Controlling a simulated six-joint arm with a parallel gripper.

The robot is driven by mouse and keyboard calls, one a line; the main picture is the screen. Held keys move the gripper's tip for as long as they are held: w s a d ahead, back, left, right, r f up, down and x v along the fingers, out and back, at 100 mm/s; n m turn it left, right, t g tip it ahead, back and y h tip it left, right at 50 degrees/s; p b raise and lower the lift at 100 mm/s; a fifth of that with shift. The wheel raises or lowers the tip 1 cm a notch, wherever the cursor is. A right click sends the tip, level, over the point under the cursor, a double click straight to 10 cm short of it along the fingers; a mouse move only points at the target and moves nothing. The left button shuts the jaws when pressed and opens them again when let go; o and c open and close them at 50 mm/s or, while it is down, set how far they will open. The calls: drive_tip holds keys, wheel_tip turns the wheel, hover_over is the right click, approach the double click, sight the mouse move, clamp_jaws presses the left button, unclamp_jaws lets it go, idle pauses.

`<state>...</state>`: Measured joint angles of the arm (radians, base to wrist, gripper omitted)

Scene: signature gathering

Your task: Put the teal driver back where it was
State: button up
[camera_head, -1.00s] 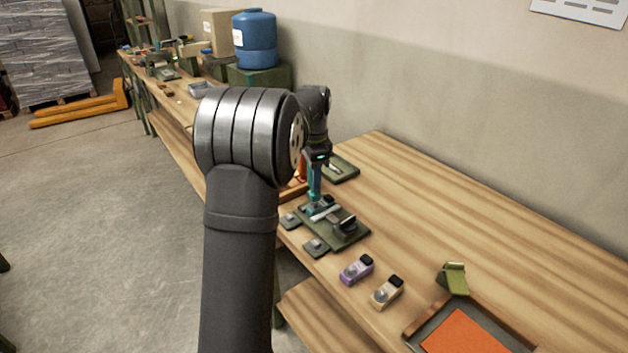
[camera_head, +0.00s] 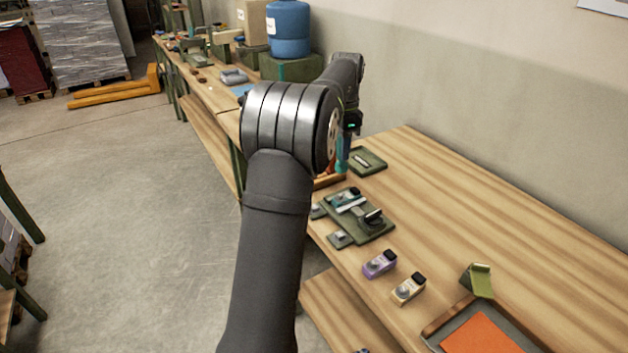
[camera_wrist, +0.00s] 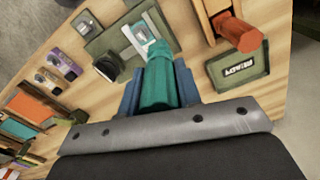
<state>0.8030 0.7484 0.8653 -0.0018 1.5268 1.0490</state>
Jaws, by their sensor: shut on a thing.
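The teal driver (camera_wrist: 168,88) is held between the blue-grey fingers of my gripper (camera_wrist: 158,92) in the wrist view. In the head view the driver (camera_head: 343,153) hangs below my gripper (camera_head: 346,146), partly hidden by my arm. A wooden rack (camera_wrist: 209,24) holds an orange driver (camera_wrist: 237,34) to the right of the teal one in the wrist view. The rack (camera_head: 328,181) is mostly behind my arm in the head view. The teal driver's tip is hard to make out.
A green fixture board (camera_head: 350,226) with a clamp lies nearer than the driver. A green pad (camera_wrist: 239,69) marked READY lies beside the rack. Purple (camera_head: 380,264) and tan (camera_head: 409,289) devices stand near the front edge. The bench's right side has free room.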

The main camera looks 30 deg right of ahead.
drive_tip(key=shift+w+d+r, duration=0.15)
drive_tip(key=shift+w+r, duration=0.05)
drive_tip(key=shift+w, duration=0.15)
drive_tip(key=shift+w+a+f, duration=0.7)
drive_tip(key=shift+w+f, duration=1.1)
drive_tip(key=shift+w+a+f, duration=0.75)
drive_tip(key=shift+w+f, duration=1.05)
drive_tip(key=shift+w+a+f, duration=0.7)
drive_tip(key=shift+w+f, duration=1.1)
drive_tip(key=shift+f, duration=0.15)
drive_tip(key=o, duration=1)
wheel_tip(320, 180, up, 12)
drive_tip(key=shift+r, duration=0.2)
drive_tip(key=shift+f, duration=0.15)
